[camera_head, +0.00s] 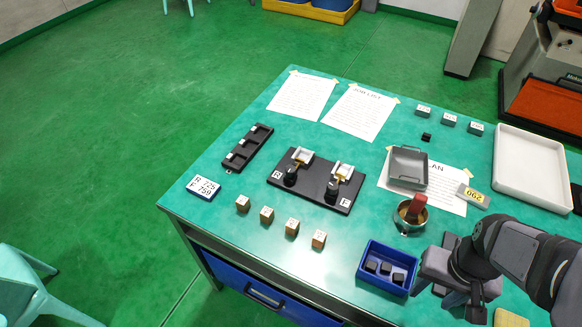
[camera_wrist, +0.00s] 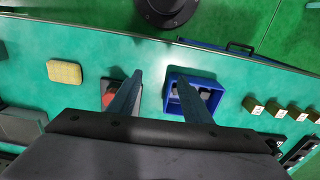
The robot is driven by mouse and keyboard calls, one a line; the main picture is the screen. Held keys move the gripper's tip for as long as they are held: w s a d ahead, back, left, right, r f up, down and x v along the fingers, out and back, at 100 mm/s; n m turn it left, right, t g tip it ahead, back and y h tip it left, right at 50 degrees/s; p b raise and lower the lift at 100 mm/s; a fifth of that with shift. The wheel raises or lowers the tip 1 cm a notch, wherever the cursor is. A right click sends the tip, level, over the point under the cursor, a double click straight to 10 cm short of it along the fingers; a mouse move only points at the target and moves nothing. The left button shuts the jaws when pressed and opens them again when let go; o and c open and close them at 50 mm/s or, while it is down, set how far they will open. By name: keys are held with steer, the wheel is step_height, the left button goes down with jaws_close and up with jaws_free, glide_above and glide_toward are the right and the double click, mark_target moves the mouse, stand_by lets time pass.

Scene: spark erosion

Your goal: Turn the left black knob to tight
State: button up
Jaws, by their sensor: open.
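The left black knob (camera_head: 290,176) stands on a black fixture plate (camera_head: 311,205), beside a tag marked R and in front of a small white-and-metal clamp (camera_head: 301,156). A second black knob (camera_head: 331,191) stands to its right, near a tag marked F. I cannot read from the knobs' shape how tight either is. My gripper (camera_head: 447,297) is at the table's front right, well away from the knobs, and nothing touches them. In the wrist view its two fingers (camera_wrist: 160,77) are apart and empty, above the table near the blue bin. I cannot make out the knobs there.
A blue bin (camera_head: 368,284) with black blocks and a metal cup (camera_head: 409,222) holding a red-handled thing stand between gripper and fixture. Several small wooden blocks (camera_head: 267,214) line the front. A grey tray (camera_head: 396,181) is right of the fixture. A black rack (camera_head: 236,164) is left.

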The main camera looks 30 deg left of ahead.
steer(key=w+a+r+n+t+p, duration=0.1)
steer(key=w+a+r+n, duration=0.1)
steer(key=w+a, duration=0.65)
steer(key=n+t+y+p, duration=0.2)
steer(key=n+y, duration=0.1)
steer(key=n, duration=0.4)
glide_toward(291, 169)
steer(key=shift+p+x, duration=1.4)
steer(key=shift+x, duration=2.75)
steer(key=shift+c, duration=0.7)
steer(key=c, duration=0.9)
